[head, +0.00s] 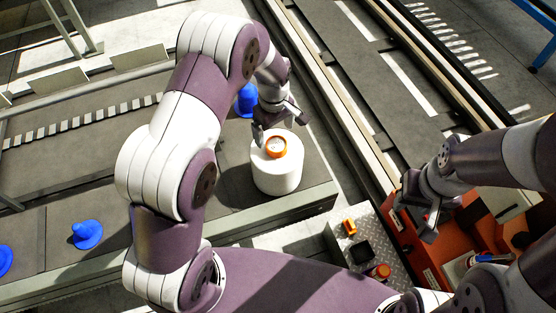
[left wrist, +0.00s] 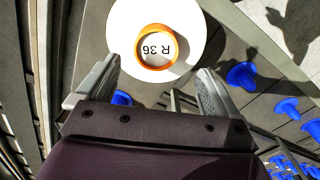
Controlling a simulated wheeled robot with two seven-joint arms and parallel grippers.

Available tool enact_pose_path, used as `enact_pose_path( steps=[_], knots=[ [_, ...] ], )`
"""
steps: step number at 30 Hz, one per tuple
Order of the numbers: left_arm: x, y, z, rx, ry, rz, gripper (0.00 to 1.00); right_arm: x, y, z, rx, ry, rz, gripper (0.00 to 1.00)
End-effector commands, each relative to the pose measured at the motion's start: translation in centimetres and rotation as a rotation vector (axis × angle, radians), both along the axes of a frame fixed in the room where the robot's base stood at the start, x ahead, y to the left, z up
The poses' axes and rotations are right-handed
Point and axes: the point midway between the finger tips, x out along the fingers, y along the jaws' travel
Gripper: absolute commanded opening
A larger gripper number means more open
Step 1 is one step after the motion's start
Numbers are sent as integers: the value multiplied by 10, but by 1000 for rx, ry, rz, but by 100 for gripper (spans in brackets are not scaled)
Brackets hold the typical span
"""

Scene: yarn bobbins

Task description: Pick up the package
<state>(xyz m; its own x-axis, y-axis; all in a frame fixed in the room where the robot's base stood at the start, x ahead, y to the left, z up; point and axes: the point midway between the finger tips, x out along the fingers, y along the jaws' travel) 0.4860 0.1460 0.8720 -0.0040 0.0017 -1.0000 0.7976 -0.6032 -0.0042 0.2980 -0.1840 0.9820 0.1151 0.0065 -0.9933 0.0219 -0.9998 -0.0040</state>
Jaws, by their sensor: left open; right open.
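The package is a white yarn bobbin (head: 277,176) with an orange ring (head: 276,147) on top. It stands upright at the right end of the grey conveyor (head: 225,185). In the left wrist view, the bobbin (left wrist: 122,40) is at the top centre, and its orange ring encircles the label "R 36". My left gripper (head: 279,124) is open at the bobbin's top, on its far side. In the left wrist view, my left gripper (left wrist: 156,85) has nothing between its fingers. My right gripper (head: 416,218) is above an orange surface at right; its gap is hard to make out.
An orange unit (head: 430,252) and a metal plate (head: 345,232) with small orange items lie at the lower right. A rail (head: 345,105) runs along the conveyor's right side.

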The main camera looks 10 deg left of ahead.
Motion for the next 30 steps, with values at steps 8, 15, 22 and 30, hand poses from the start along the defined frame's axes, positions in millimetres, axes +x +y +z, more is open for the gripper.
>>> enact_pose_path(
  steps=[8,15,22,30],
  knots=[
    [3,-6,-39,0,2,-3,94,0,0,8,0,0,0,43],
    [5,-7,-66,0,-1,-2,94,0,0,9,0,0,0,43],
    [5,-7,-65,0,-1,-2,68,0,0,9,0,0,0,43],
    [5,-7,-65,0,-1,-2,0,0,0,9,0,0,0,43]
  ],
)
